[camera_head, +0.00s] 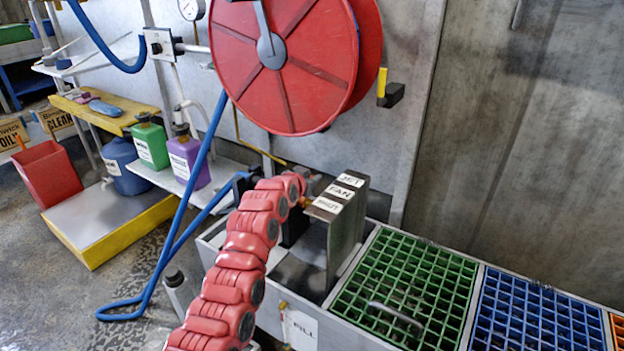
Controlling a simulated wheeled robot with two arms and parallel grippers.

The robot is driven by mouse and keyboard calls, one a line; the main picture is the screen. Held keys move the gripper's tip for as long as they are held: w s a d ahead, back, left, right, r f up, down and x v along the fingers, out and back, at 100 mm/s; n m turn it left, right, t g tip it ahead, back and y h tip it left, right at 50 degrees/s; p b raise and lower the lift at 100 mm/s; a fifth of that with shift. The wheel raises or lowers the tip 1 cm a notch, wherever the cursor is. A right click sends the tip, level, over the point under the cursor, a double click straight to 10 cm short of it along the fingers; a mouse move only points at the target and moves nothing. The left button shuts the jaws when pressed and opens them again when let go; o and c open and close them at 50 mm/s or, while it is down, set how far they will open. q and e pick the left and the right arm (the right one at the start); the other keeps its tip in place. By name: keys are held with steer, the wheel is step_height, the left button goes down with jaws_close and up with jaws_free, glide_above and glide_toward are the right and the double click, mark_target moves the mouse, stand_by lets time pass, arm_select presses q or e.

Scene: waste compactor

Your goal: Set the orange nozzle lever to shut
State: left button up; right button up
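A dark metal block (347,235) stands on the edge of the grey trough. Its top carries white labels that seem to read JET, FAN and, nearest, a blurred third word. A small orange-brown piece (305,202), perhaps part of the orange nozzle lever, shows beside the nearest label; its setting cannot be made out. My red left arm rises from the bottom to this spot and hides most of the nozzle. My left gripper (294,228) is a dark shape at the arm's end, close to the block's left side. Its fingers are hidden. My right gripper is out of view.
A red hose reel (288,62) hangs above, with a blue hose (205,150) looping down to the floor. Green (408,290) and blue (540,315) grates lie to the right. Bottles and a red bin (47,173) stand at left. A yellow-handled lever (382,84) is on the wall.

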arm_select(q)
jaws_close()
steer(key=shift+w+a, duration=0.1)
steer(key=shift+a, duration=0.15)
stand_by(0.8)
